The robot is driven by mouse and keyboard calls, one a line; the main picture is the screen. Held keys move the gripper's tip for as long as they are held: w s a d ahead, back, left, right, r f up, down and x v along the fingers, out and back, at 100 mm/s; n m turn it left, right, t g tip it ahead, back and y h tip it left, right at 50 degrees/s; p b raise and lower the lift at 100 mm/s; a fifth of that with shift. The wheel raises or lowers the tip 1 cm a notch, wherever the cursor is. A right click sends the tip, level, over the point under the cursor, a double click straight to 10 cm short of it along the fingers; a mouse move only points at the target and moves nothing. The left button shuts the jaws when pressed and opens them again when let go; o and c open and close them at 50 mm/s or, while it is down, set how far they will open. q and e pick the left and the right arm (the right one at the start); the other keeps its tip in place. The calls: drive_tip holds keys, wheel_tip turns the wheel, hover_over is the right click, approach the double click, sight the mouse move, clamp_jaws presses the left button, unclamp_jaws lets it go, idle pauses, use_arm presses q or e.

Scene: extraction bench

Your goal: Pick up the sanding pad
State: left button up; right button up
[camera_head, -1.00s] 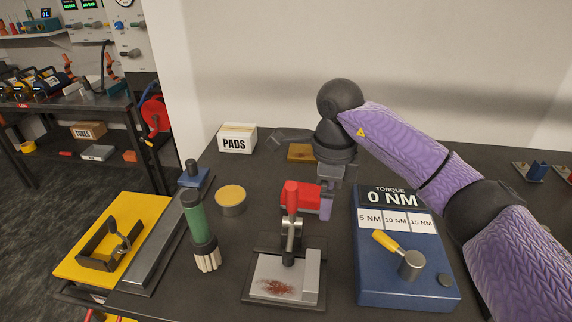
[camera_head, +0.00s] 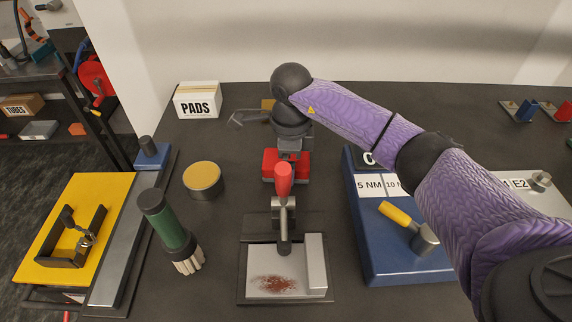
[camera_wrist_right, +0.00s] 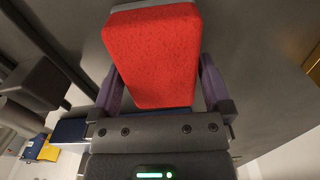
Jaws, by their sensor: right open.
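The sanding pad appears to be the red block (camera_head: 268,164) on the bench, behind the red-handled clamp (camera_head: 283,180). In the right wrist view the red block (camera_wrist_right: 155,55) fills the space between the two purple fingers, with a grey strip along its far edge. My right gripper (camera_head: 291,156) comes down over the block from behind, and its fingers are apart on either side of it. I cannot tell whether either finger touches it. The clamp handle partly hides the block in the head view. My left gripper is not in view.
The clamp stands on a plate with a rusty patch (camera_head: 272,285). A blue torque box (camera_head: 375,245) is on the right under my arm. A gold-topped tin (camera_head: 202,176), a green cylinder (camera_head: 168,228) and a PADS box (camera_head: 198,100) are on the left.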

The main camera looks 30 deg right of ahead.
drive_tip(key=shift+c, duration=0.4)
drive_tip(key=shift+r, duration=0.1)
drive_tip(key=c, duration=0.9)
drive_tip(key=shift+o, duration=0.2)
wheel_tip(320, 180, up, 10)
drive_tip(key=shift+p, duration=0.9)
